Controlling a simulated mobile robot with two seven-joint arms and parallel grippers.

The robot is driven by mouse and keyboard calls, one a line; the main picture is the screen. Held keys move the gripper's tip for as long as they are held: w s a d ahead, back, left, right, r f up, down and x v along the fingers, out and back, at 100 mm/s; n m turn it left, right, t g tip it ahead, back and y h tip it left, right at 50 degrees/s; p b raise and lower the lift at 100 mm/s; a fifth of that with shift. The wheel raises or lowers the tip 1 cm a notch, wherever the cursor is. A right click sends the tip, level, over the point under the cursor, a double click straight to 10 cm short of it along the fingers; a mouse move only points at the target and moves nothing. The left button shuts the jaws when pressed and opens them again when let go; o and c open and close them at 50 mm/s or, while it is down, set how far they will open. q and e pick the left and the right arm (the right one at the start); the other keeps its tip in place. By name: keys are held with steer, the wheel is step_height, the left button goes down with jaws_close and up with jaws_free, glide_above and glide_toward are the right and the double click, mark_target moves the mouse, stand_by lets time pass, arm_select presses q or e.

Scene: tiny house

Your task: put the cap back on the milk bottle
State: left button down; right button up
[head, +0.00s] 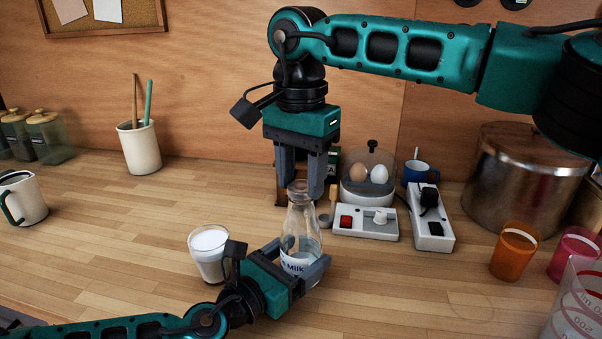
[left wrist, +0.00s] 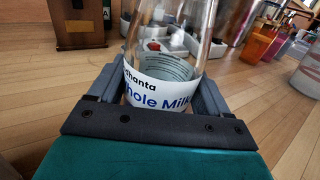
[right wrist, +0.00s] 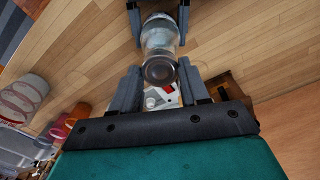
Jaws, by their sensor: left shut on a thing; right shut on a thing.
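The clear glass milk bottle (head: 301,222) stands upright on the counter, with its white label (left wrist: 160,93) low down. My left gripper (head: 308,279) is shut around the bottle's lower part, its fingers on either side of the label. My right gripper (head: 302,192) points straight down over the bottle's mouth, its fingertips on either side of the top. The cap shows as a dark round disc (right wrist: 160,73) between the right fingertips, on or just over the mouth; I cannot tell whether it is seated. In the head view the fingers partly hide it.
A glass of milk (head: 209,252) stands close left of the bottle. Behind are an egg cooker (head: 368,180), a white switch box (head: 366,223) and a power strip (head: 430,226). Orange (head: 514,250) and pink (head: 574,253) cups and a large pot (head: 515,180) stand right. The left counter is mostly clear.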

steer(key=c, duration=0.3)
steer(key=m, duration=1.3)
steer(key=shift+m, duration=0.4)
steer(key=m, duration=1.4)
steer(key=o, duration=1.2)
